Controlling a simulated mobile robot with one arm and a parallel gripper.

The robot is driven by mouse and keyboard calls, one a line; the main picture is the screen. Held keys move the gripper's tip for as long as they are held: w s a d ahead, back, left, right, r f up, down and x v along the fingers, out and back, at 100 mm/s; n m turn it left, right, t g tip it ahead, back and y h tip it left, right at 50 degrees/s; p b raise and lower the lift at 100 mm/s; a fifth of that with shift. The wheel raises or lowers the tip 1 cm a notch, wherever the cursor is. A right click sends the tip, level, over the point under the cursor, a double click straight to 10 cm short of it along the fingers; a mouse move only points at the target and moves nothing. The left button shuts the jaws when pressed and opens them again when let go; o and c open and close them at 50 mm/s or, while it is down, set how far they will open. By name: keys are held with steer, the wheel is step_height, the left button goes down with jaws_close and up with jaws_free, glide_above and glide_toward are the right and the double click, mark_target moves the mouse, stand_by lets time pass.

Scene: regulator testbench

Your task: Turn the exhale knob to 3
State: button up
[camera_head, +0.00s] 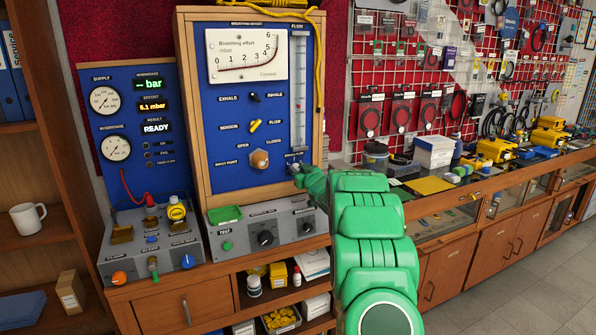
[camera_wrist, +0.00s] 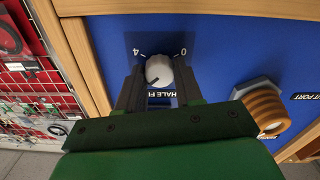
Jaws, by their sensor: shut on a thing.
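The white round knob (camera_wrist: 159,70) sits on the blue panel in the wrist view, which shows the panel upside down. A 0 is printed on its right and a 4 on its left. A dark mark shows on its lower-left face. The printed label beyond it is partly covered and reads "HALE F". My gripper (camera_wrist: 159,82) is shut on the knob, one dark finger on each side. In the head view my gripper (camera_head: 297,172) is at the panel's lower right, below the flow tube, and the knob is largely hidden there.
A brass input port (camera_wrist: 264,108) is close to my gripper in the wrist view; it also shows in the head view (camera_head: 259,160). The wooden frame (camera_head: 317,100) borders the panel. A grey control box (camera_head: 265,228) stands below. A flow tube (camera_head: 299,90) rises above.

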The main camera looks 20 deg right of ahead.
steer(key=shift+f+m, duration=0.15)
steer(key=shift+m, duration=1.15)
steer(key=o, duration=1)
steer(key=shift+o, duration=0.2)
steer(key=s, duration=0.7)
steer(key=shift+s, duration=0.4)
